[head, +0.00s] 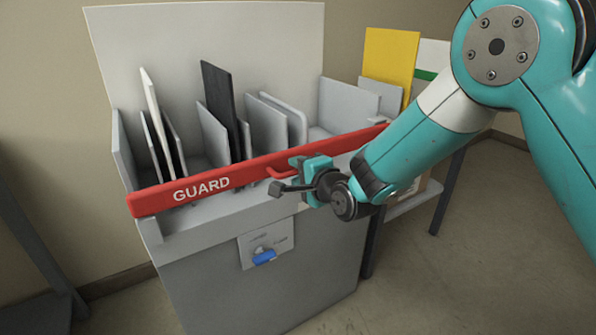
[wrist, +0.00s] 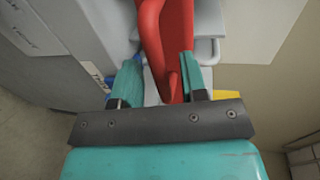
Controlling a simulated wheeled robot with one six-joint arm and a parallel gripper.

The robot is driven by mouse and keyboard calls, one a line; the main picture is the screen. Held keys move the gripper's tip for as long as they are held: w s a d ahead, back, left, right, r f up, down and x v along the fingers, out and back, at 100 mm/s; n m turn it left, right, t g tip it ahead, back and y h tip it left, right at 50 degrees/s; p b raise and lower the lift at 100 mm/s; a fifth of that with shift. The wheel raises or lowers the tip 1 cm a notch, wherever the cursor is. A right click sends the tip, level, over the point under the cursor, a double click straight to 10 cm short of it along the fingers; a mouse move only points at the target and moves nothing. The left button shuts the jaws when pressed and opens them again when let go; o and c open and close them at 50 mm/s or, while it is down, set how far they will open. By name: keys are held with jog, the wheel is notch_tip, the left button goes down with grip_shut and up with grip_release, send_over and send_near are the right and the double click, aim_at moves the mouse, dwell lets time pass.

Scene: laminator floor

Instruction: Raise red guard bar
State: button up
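The red guard bar (head: 235,178), lettered GUARD, runs across the front of a grey machine with upright slots. It rises slightly toward the right, and a small red handle (head: 281,172) sticks out from its front. My gripper (head: 297,176) is at this handle, in front of the bar. In the wrist view, my gripper's teal fingers (wrist: 160,82) stand apart with red handle (wrist: 153,45) between them. The handle lies nearer the right finger, and a gap shows on the left. Whether a finger touches it is hard to tell.
Grey and dark panels (head: 217,100) stand in the slots behind the bar. A blue knob (head: 264,256) sits on the machine's front below. A yellow board (head: 390,60) stands on a side table at the right. Floor (head: 460,250) is clear at the right.

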jog(key=shift+w+a+f, duration=0.1)
jog(key=shift+w+a, duration=0.15)
jog(key=shift+w, duration=0.1)
jog(key=shift+c, duration=0.3)
grip_shut()
